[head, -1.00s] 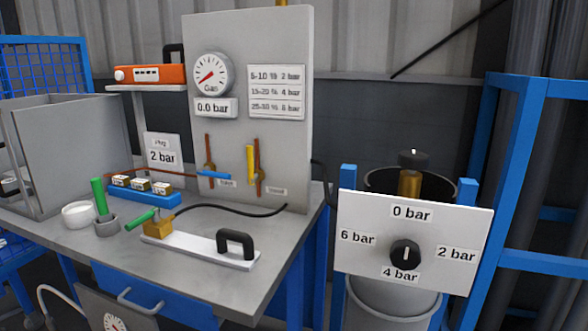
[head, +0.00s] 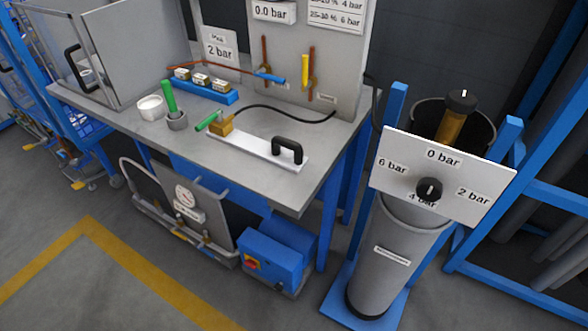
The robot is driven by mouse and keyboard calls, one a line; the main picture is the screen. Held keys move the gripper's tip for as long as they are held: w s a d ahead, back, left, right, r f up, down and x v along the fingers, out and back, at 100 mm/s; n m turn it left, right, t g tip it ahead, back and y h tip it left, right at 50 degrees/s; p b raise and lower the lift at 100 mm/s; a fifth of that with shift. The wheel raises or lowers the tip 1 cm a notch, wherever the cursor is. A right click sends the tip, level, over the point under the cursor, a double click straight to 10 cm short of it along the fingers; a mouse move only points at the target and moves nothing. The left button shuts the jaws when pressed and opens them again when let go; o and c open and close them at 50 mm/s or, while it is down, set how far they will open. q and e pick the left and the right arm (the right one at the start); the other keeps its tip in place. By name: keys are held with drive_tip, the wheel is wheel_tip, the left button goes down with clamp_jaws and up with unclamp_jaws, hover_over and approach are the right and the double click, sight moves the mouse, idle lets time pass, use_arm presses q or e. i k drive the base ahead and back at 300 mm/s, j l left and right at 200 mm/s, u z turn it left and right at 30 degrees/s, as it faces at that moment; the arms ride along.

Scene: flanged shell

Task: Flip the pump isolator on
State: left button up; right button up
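A blue pump box (head: 272,257) sits low, under the front right of the workbench. Neither of my grippers shows in the head view.
The grey workbench (head: 255,180) carries a white plate with a black handle (head: 287,149), green-handled parts and a white bowl (head: 151,108). A gauge panel on a wheeled frame (head: 184,197) stands left of the pump. A grey cylinder (head: 395,255) with a dial plate stands right. Floor in front is clear.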

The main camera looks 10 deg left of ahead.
sight(251, 263)
drive_tip(key=i+j+u, duration=0.1)
drive_tip(key=u, duration=0.3)
drive_tip(key=i+u, duration=0.25)
drive_tip(key=u, duration=0.2)
